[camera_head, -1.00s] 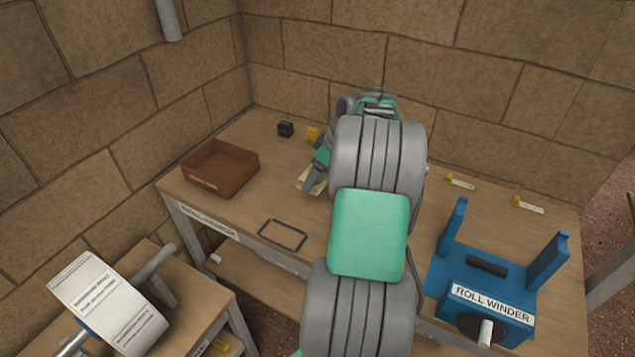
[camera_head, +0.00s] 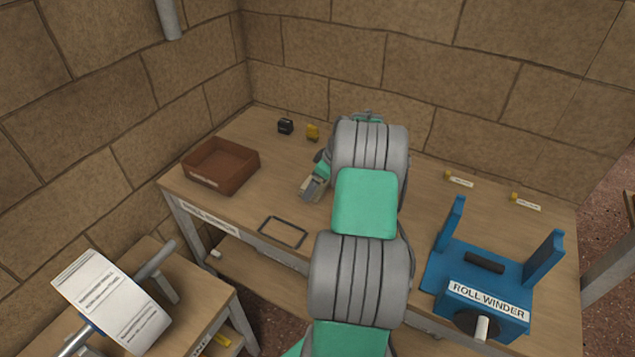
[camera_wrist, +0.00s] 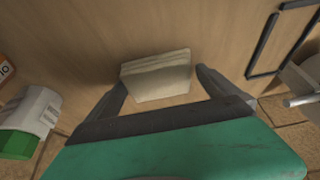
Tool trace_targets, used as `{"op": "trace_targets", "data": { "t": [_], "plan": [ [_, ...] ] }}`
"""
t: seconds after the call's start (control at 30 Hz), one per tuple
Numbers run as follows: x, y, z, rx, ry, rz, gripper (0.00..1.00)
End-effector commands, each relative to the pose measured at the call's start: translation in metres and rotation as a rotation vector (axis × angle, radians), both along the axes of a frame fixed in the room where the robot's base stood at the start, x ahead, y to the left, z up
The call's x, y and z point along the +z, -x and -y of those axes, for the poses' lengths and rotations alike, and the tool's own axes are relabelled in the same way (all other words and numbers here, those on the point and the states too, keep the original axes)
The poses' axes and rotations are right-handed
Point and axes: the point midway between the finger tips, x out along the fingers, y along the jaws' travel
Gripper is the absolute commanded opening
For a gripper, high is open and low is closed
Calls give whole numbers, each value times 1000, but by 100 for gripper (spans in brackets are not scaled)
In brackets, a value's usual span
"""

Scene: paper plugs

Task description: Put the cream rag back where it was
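The cream rag (camera_wrist: 157,78) is a folded pad on the wooden bench top, seen between my fingers in the wrist view. My gripper (camera_wrist: 163,82) has its two dark fingers apart, one at each side of the rag. A narrow gap shows by the right finger; I cannot tell whether the left one touches. In the head view, my gripper (camera_head: 313,190) is low over the bench and hides most of the rag. A dark rectangular outline (camera_head: 283,233) lies empty on the bench near its front edge; it also shows in the wrist view (camera_wrist: 250,62).
A brown tray (camera_head: 221,167) stands to the left. A black block (camera_head: 285,127) and a yellow item (camera_head: 312,132) are behind. The blue roll winder (camera_head: 487,290) stands at the right. A white paper roll (camera_head: 110,303) is at the lower left. My arm hides the middle bench.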

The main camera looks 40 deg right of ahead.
Motion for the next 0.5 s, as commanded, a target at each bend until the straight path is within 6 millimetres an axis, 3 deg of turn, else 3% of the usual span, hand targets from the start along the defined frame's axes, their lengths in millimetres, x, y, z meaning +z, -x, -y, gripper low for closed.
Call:
{"op": "trace_targets", "data": {
  "t": [0.33,0.5],
  "plan": [
    [9,2,2,0,3,2,100],
    [43,15,7,-2,5,4,100]
  ]
}}
